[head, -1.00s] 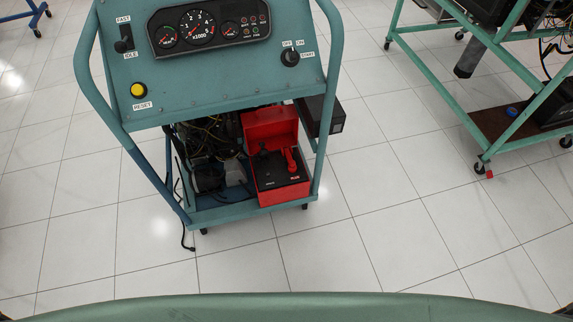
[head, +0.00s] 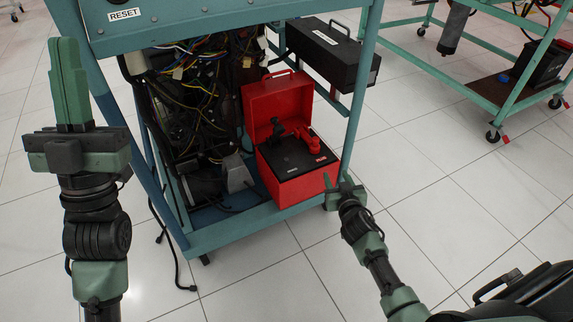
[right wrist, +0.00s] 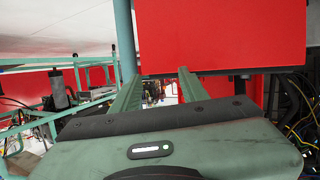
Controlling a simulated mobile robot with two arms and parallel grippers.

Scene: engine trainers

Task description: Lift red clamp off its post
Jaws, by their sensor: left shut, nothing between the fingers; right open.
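The red clamp (head: 309,139) sits on the right side of the black top of a battery inside an open red box (head: 290,190). Its post is hidden beneath it. A black clamp (head: 276,129) sits to its left. My right gripper (head: 338,184) is open, in front of the box's right side, lower in the picture than the red clamp and apart from it. In the right wrist view its two fingers (right wrist: 160,78) point toward a red box wall (right wrist: 225,35); no clamp shows there. My left gripper (head: 69,80) is shut and empty, pointing up at the far left.
The box stands on the lower shelf of a teal engine stand (head: 230,230), whose right upright (head: 360,90) rises beside it. Engine and wires (head: 200,100) fill the left. A black case (head: 335,55) is behind.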

